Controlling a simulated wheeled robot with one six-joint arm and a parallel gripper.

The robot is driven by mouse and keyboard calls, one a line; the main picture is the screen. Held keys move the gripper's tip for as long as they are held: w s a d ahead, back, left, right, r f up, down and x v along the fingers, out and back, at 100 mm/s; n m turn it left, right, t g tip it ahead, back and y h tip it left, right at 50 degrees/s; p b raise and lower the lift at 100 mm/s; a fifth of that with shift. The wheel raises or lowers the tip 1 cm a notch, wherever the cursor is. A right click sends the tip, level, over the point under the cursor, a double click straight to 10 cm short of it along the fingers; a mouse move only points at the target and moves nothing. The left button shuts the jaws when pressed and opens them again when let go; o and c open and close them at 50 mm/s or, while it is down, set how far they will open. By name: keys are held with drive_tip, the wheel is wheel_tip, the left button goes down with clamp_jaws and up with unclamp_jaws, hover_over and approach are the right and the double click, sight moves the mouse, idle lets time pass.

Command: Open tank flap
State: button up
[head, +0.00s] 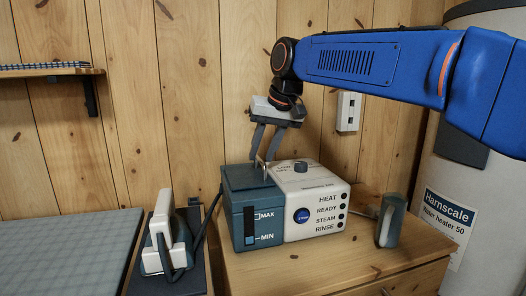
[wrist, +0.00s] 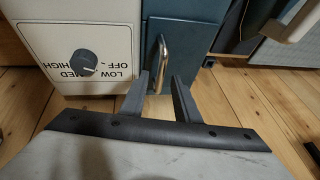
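The tank (head: 238,220) is a teal box with MAX and MIN marks, on the left side of the white steam station (head: 312,208). Its flap (head: 241,180) lies flat and shut on top; the wrist view shows it as a teal panel (wrist: 184,40). A thin metal handle (wrist: 158,62) stands up from the flap. My gripper (head: 262,156) is above the flap, pointing down. Its two fingers are apart in the wrist view (wrist: 163,80), with the handle's lower end at or just ahead of the gap. I cannot tell whether they touch it.
The station stands on a wooden cabinet (head: 355,248), its knob (head: 300,167) close to my gripper. An iron (head: 166,235) is at the left beside an ironing board (head: 60,250). A grey-green jug (head: 390,222) and a water heater (head: 440,190) are at the right.

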clamp_jaws()
drive_tip(key=shift+a+r, duration=0.1)
